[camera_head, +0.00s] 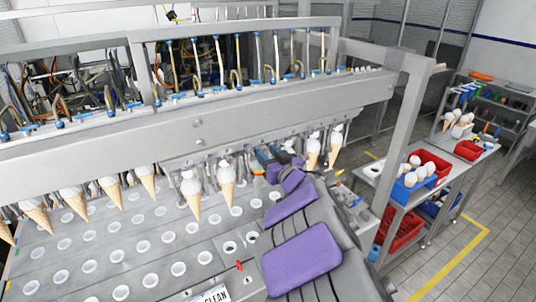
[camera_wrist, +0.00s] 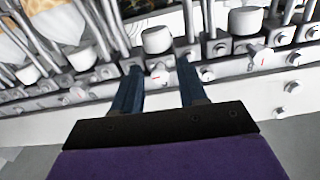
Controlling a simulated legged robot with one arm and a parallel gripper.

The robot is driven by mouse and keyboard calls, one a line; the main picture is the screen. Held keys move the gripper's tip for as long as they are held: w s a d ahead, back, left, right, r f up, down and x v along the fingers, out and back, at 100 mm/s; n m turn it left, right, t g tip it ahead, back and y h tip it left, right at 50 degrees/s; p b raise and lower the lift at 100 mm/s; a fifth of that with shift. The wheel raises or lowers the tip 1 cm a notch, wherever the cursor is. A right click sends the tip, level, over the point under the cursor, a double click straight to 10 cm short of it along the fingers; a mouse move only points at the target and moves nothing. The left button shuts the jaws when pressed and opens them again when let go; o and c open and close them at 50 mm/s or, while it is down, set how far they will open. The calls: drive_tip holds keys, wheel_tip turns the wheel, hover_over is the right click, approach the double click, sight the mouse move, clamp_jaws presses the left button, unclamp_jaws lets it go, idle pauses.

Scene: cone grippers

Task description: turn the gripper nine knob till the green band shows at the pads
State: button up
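My gripper (camera_wrist: 160,68) is open, its two dark blue fingers apart. A small white knob (camera_wrist: 157,77) with a red mark shows between the fingertips in the wrist view; I cannot tell whether the fingers touch it. No green band is visible on it. Similar knobs with red marks sit to the right (camera_wrist: 262,58) and left (camera_wrist: 75,95) along the same rail. In the head view my gripper (camera_head: 265,158) is at the row of cone grippers under the beam, partly hidden by my purple-padded arm. The number of this knob cannot be read.
White-topped cones (camera_head: 227,188) hang in a row under the grey beam (camera_head: 200,120), on both sides of my arm. A plate with white-rimmed holes (camera_head: 143,247) lies below. A side bench with a blue bin (camera_head: 412,190) stands at the right, beside open floor.

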clamp_jaws()
drive_tip(key=shift+n+b, duration=0.95)
drive_tip(key=shift+n, duration=0.85)
drive_tip(key=shift+o, duration=0.7)
unclamp_jaws()
